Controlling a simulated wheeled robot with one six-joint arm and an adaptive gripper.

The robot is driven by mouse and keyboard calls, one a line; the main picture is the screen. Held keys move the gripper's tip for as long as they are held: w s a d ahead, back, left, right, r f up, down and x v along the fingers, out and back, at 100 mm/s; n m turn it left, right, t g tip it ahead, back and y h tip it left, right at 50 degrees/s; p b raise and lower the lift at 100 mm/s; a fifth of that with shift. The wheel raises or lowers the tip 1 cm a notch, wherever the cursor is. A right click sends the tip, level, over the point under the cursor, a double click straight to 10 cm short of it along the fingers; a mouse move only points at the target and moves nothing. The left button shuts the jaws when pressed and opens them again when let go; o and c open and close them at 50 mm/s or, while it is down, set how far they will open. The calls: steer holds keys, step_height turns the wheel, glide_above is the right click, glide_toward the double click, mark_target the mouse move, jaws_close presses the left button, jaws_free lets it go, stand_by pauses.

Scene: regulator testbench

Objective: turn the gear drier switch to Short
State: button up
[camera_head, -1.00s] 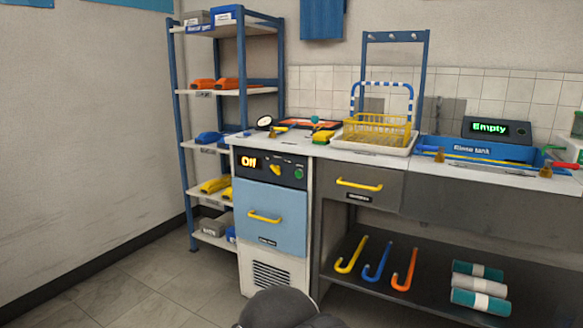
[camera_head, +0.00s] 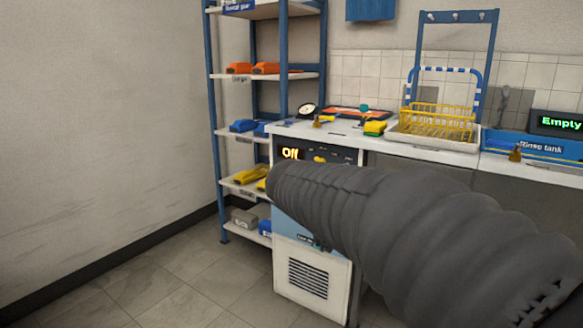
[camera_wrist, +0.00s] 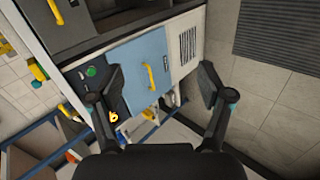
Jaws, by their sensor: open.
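The gear drier (camera_head: 312,278) is a white cabinet with a blue drawer and a dark control panel. Its display (camera_head: 290,153) reads "Off" in lit orange. The yellow switch (camera_head: 319,159) sits right of the display, just above my arm. In the wrist view the blue drawer (camera_wrist: 138,70) and green button (camera_wrist: 91,71) show tilted. A yellow lit shape, perhaps part of the display (camera_wrist: 113,116), shows beside my left finger, which hides part of the panel. My gripper (camera_wrist: 161,72) is open and empty in front of the drier. My arm hides it in the head view.
A blue shelf rack (camera_head: 217,130) stands left of the drier. Open tiled floor (camera_head: 190,275) lies in front and left. The drawer's yellow handle (camera_wrist: 152,77) sticks out between my fingers in the wrist view.

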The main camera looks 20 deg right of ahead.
steer(key=w+d+n+t+h+b, duration=0.15)
steer(key=w+n, duration=0.25)
steer(key=w, duration=0.7)
steer(key=w+d+f+n+t+h, duration=0.1)
steer(key=w+n+t+h, duration=0.2)
steer(key=w, duration=0.8)
steer(key=w+d+n+t+h+b, duration=0.1)
steer(key=w+n+h, duration=0.25)
steer(key=w, duration=0.75)
steer(key=w+d+y+p, duration=0.1)
steer(key=w+d+p, duration=0.1)
steer(key=w+d, duration=0.6)
steer(key=d+n, duration=0.1)
steer(key=d, duration=0.1)
steer(key=shift+w+d+p, duration=0.15)
steer(key=shift+d+p, duration=0.15)
steer(key=shift+f, duration=0.1)
steer(key=c, duration=1.2)
